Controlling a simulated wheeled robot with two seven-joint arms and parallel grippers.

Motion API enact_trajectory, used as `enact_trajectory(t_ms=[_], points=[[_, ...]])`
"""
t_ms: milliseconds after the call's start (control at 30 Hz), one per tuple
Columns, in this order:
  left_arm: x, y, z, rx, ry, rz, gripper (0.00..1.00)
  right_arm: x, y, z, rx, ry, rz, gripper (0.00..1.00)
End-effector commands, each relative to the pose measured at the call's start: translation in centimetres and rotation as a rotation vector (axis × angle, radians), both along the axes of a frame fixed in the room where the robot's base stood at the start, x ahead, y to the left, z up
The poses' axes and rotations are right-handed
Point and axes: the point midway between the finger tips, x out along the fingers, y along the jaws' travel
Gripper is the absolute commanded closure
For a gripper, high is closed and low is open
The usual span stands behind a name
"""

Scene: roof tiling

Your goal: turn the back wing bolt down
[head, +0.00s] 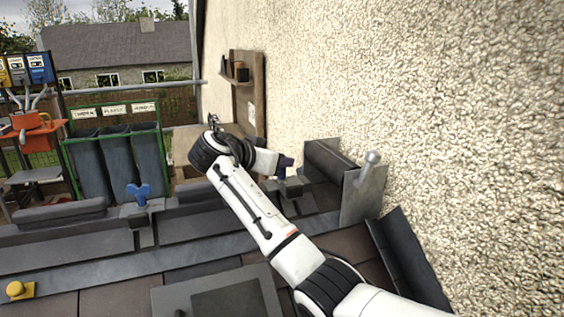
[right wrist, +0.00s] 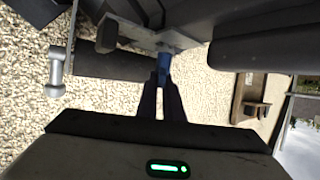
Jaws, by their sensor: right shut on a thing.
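My right gripper (head: 285,163) is at the far end of the roof, close to the rough wall. In the right wrist view its two dark fingers (right wrist: 162,100) are shut on a blue wing bolt (right wrist: 163,63), of which only a small part shows between the tips. The bolt sits at a grey metal clamp bar (right wrist: 140,36). In the head view the clamp (head: 291,186) shows just below the fingers. Another blue wing bolt (head: 140,192) stands free, wings up, further left on the ridge. My left gripper is not in view.
A grey upright plate with a round-headed metal post (head: 372,160) stands right of my gripper, against the rough wall (head: 460,120). Dark ridge tiles (head: 60,212) run along the roof. A yellow knob (head: 16,289) is at lower left. A wooden shelf (head: 245,90) hangs on the wall behind.

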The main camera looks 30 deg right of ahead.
Motion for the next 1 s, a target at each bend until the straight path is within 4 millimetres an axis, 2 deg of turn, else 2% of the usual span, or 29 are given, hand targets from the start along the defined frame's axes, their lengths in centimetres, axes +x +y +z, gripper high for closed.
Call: enact_trajectory(t_ms=[33, 600, 1000], points=[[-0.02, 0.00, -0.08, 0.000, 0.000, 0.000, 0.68, 0.24, -0.05, 0.82, -0.009, -0.014, -0.023, 1.00], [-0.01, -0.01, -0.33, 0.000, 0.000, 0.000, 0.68, 0.55, -0.17, 1.09, -0.013, -0.015, -0.246, 1.00], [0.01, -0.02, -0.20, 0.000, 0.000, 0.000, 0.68, 0.33, -0.20, 1.21, -0.017, -0.020, -0.322, 1.00]])
